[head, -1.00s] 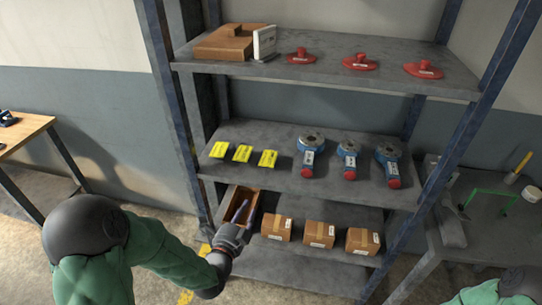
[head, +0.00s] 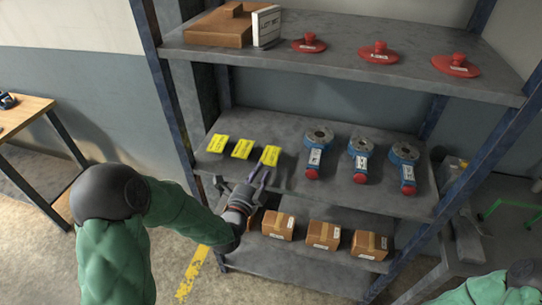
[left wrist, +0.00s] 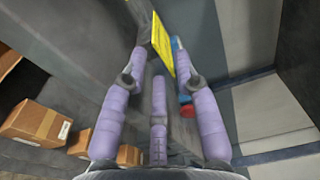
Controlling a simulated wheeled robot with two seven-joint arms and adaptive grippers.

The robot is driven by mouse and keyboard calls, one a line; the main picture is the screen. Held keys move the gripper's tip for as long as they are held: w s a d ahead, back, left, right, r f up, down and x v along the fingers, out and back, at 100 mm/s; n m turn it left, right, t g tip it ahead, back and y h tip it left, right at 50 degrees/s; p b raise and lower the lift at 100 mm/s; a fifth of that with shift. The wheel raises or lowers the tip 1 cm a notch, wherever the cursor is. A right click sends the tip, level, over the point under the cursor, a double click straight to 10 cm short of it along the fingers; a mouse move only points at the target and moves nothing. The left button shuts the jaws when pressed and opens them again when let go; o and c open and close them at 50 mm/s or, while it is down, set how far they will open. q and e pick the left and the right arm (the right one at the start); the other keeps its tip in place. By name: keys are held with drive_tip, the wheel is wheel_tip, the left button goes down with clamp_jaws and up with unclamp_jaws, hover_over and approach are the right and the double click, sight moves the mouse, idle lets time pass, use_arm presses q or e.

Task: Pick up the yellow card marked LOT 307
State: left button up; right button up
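Three yellow cards lie in a row on the left part of the middle shelf: a left card (head: 217,143), a middle card (head: 242,148) and a right card (head: 270,156). Their print is too small to read, so I cannot tell which is LOT 307. My left gripper (head: 260,175) is open and empty at the shelf's front edge, just in front of and below the right card. In the left wrist view one yellow card (left wrist: 162,44) shows beyond the spread purple fingers, apparently not held. My right gripper is out of view.
Blue tools with red ends (head: 359,160) stand right of the cards on the middle shelf (head: 300,190). Cardboard boxes (head: 323,234) sit on the shelf below. The upper shelf (head: 350,70) holds red handled discs (head: 379,52) and a brown box (head: 218,26).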

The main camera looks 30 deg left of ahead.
sight(266, 162)
use_arm(q)
drive_tip(key=w+b, duration=0.1)
drive_tip(key=w, duration=0.3)
drive_tip(key=shift+w+f, duration=0.1)
drive_tip(key=shift+f, duration=0.05)
drive_tip(key=shift+w+a, duration=0.2)
drive_tip(key=shift+w, duration=0.35)
clamp_jaws()
